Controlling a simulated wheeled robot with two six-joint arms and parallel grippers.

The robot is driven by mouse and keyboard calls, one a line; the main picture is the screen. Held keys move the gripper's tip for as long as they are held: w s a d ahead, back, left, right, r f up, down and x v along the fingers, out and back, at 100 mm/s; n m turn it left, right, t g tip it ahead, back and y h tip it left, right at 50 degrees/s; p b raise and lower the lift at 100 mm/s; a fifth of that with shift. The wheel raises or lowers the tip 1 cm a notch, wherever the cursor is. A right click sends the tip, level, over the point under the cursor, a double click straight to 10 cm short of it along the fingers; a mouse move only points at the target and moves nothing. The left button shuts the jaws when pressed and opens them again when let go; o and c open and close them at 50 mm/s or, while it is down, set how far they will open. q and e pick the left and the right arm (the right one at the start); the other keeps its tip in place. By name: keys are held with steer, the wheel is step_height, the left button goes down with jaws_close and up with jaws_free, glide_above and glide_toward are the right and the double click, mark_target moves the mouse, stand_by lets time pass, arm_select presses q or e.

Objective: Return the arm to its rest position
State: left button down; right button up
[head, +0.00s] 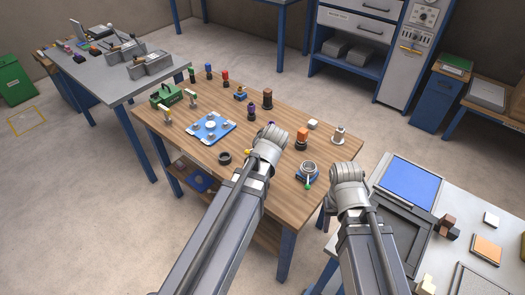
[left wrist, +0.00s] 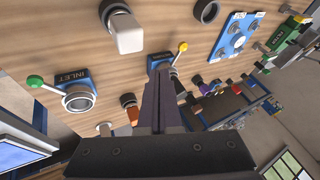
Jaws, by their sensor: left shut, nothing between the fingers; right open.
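My left arm (head: 215,235) reaches over the wooden table, with its gripper hidden behind the wrist in the head view. In the left wrist view, my left gripper (left wrist: 160,75) is shut with nothing between its fingers, above the table. An inlet valve (left wrist: 77,97) with a green-tipped lever lies to its left; it also shows in the head view (head: 308,168). A yellow-tipped lever (left wrist: 182,47) is just beyond the fingertips. My right gripper (head: 326,208) is open, mostly hidden by its wrist, near the table's right edge.
The wooden table (head: 176,133) carries a blue plate (head: 210,128), a green box (head: 165,94), a black ring (head: 224,158) and several coloured knobs. A side table with a blue panel (head: 410,182) and small blocks stands at right. Open floor lies behind.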

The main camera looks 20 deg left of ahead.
stand_by(0.3)
arm_select(q)
steer(key=s+d+f+g+h, duration=0.1)
steer(key=s+d+g, duration=0.2)
steer(key=s+d, duration=0.5)
steer(key=s+d+f+m+g+h, duration=0.1)
steer(key=s+d+f+g, duration=0.1)
steer(key=s+d, duration=0.6)
steer(key=shift+s+f+g+h, duration=0.3)
steer(key=shift+s+g, duration=0.2)
steer(key=shift+s, duration=0.05)
